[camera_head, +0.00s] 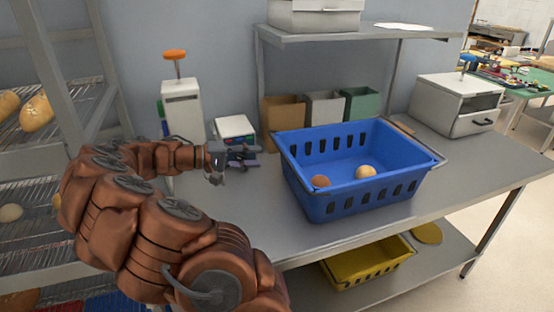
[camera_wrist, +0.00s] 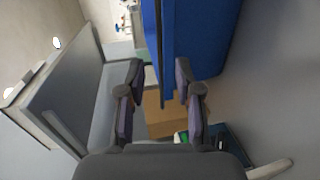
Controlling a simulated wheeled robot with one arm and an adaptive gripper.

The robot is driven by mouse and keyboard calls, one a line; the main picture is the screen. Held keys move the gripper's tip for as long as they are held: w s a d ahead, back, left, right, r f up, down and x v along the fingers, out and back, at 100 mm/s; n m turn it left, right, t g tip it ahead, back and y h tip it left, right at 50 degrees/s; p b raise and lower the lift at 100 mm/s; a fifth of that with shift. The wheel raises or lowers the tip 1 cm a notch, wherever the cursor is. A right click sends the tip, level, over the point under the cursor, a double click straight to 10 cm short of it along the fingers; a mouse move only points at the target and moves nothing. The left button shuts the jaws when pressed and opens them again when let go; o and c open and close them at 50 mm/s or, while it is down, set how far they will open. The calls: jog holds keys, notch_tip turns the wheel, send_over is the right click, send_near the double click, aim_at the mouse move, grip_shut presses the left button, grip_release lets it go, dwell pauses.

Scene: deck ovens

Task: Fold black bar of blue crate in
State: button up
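The blue crate (camera_head: 350,200) stands upright on the steel table, with slotted walls and two round buns inside. A thin dark bar (camera_head: 281,150) runs along its left end, and another dark bar (camera_head: 437,158) shows at its right end. My gripper (camera_head: 240,163) is left of the crate, apart from it in the head view. In the wrist view my gripper (camera_wrist: 159,78) has its two fingers spread with nothing clearly held. The crate's blue wall (camera_wrist: 195,40) and a dark bar (camera_wrist: 157,45) along its edge lie beyond and between the fingertips.
A small white scale (camera_head: 235,128) and a white dispenser with an orange knob (camera_head: 181,105) stand behind my gripper. Three bins (camera_head: 324,107) line the back. A white oven-like box (camera_head: 456,105) is at right. The table front (camera_head: 260,220) is clear.

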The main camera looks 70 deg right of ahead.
jog(key=p+x, duration=0.2)
jog(key=x, duration=0.5)
jog(key=shift+s+d, duration=0.2)
jog(key=shift+c, duration=0.4)
grip_shut()
